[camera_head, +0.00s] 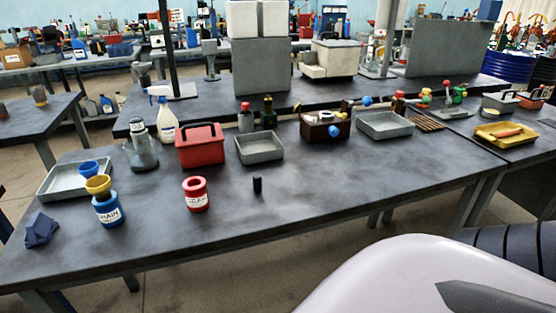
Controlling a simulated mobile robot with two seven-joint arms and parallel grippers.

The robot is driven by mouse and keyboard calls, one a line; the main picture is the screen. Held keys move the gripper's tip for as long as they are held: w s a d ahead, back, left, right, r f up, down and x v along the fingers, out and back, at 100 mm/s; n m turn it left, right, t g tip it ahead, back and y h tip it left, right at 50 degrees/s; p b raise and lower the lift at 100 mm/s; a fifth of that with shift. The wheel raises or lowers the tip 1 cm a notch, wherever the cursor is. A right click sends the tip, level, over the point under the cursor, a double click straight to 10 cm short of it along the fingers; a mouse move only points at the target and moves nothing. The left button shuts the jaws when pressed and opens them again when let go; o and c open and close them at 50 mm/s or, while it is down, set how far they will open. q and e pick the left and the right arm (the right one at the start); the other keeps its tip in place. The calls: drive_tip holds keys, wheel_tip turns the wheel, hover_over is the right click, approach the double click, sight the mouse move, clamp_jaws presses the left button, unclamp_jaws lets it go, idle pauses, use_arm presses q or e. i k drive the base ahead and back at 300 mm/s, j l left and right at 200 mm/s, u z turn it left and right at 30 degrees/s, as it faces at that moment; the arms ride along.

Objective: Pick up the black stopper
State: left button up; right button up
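The black stopper (257,184) is a small dark cylinder standing upright on the dark grey table (330,190). It is near the middle of the table, with bare surface around it. Neither of my grippers shows in the head view, so I cannot see their state.
Left of the stopper stand a red labelled container (196,195) and a blue labelled bottle (108,211) with a yellow funnel (98,185). Behind are a red box (201,147) and a grey tray (260,149). The table's front and right of the stopper are clear.

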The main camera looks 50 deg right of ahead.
sight(257, 178)
drive_tip(key=z, duration=1.4)
